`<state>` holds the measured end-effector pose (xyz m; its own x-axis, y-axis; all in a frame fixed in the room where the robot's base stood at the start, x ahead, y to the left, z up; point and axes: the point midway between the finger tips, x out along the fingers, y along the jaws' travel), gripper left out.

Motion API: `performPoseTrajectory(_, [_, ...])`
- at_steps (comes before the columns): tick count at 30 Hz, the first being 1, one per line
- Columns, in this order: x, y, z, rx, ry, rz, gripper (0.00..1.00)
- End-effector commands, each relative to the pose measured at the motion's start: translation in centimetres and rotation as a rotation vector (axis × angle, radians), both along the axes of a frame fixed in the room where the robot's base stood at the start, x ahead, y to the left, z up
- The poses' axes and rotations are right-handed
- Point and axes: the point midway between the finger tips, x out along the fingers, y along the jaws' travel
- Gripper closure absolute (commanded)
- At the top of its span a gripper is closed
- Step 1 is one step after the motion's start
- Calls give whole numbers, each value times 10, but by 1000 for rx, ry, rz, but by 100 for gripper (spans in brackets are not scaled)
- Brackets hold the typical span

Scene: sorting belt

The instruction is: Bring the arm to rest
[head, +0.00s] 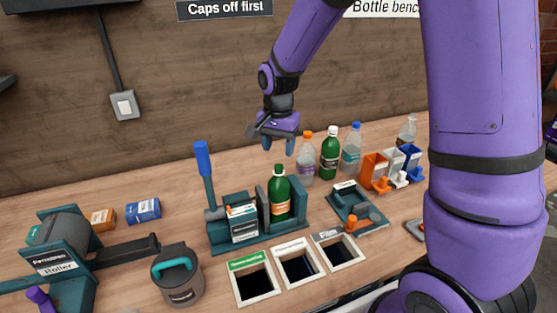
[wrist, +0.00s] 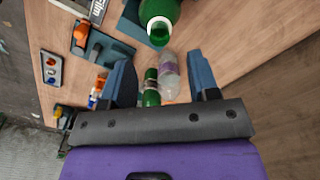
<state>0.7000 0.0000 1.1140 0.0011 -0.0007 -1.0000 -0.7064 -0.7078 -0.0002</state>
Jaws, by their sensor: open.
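My purple arm (head: 480,90) reaches in from the upper right. My gripper (head: 278,146) is open and empty, held above the bench, higher than the bottles. In the wrist view, my gripper (wrist: 163,85) shows its two blue fingers spread apart. The same green bottle shows in the wrist view (wrist: 160,20) beyond the fingers. Nothing is between the fingers in contact with them, as far as I can tell.
A clear bottle with an orange cap (head: 305,160), a green bottle with a white cap (head: 330,155) and a clear bottle with a blue cap (head: 351,149) stand behind. Three labelled bins (head: 298,268) open at the front. A roller press (head: 62,262) and lidded pot (head: 177,276) stand left.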

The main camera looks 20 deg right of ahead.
Motion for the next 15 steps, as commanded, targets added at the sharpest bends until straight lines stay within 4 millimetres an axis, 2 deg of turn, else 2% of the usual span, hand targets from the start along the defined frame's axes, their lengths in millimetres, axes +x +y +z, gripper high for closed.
performPoseTrajectory(1, [0, 0, 9, 1, -4, 0, 45])
performPoseTrajectory(6, [0, 0, 26, 0, -1, -1, 45])
performPoseTrajectory(15, [-4, -2, 39, 1, -9, 12, 45])
